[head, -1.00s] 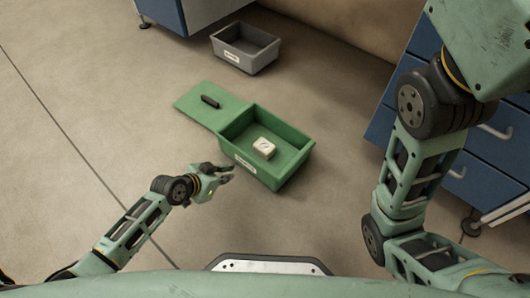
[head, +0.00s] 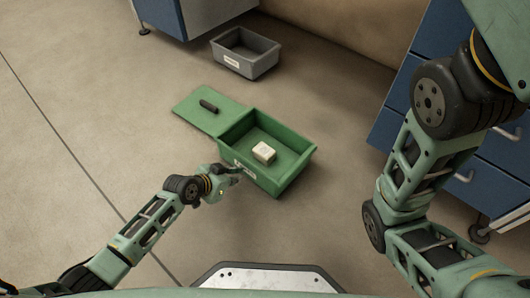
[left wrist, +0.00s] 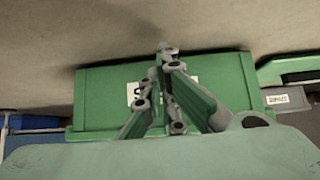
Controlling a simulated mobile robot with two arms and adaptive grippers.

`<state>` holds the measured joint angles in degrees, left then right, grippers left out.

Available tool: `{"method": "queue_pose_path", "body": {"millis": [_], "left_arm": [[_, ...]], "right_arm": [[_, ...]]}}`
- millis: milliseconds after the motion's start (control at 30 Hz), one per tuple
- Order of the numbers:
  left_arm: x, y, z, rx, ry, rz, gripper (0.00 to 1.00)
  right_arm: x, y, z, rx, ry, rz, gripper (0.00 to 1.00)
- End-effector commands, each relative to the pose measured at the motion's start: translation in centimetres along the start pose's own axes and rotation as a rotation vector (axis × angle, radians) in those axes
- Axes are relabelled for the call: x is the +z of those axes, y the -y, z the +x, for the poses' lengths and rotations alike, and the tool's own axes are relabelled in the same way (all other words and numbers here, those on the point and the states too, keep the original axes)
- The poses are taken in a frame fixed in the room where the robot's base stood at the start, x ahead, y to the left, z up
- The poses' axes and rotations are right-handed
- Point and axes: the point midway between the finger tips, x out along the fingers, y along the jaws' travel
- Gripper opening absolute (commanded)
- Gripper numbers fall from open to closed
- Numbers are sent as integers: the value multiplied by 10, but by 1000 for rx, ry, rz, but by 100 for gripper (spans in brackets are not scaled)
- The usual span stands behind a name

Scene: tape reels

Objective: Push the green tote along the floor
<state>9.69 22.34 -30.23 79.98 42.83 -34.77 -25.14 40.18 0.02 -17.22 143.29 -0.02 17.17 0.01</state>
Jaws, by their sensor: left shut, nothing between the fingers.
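The green tote (head: 292,173) stands on the floor ahead of me, with a small whitish box (head: 264,152) inside. Its green lid (head: 213,107) is opened out to the far left and bears a black handle. My left gripper (head: 236,170) is shut and empty at the tote's near left side, by the label; I cannot tell if it touches. In the left wrist view, my shut fingers (left wrist: 166,50) lie in front of the tote's wall (left wrist: 98,96) and partly hide its white label. My right arm shows at the right, but its gripper is out of view.
A grey bin (head: 245,55) with a label stands on the floor behind the tote. Blue drawer cabinets stand at the right (head: 402,105) and at the top left (head: 163,14). The floor (head: 110,110) to the left is clear.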

Motion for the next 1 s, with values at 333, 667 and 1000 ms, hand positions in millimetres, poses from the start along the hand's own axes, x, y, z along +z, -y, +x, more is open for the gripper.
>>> {"method": "queue_pose_path", "body": {"millis": [333,667,1000], "left_arm": [[-22,0,24,1,0,1,0],[-40,0,43,0,-1,1,0],[-43,0,44,0,0,1,0]], "right_arm": [[-3,2,-9,0,0,0,0],[-6,3,-16,0,0,0,0],[-5,3,-16,0,1,0,0]]}}
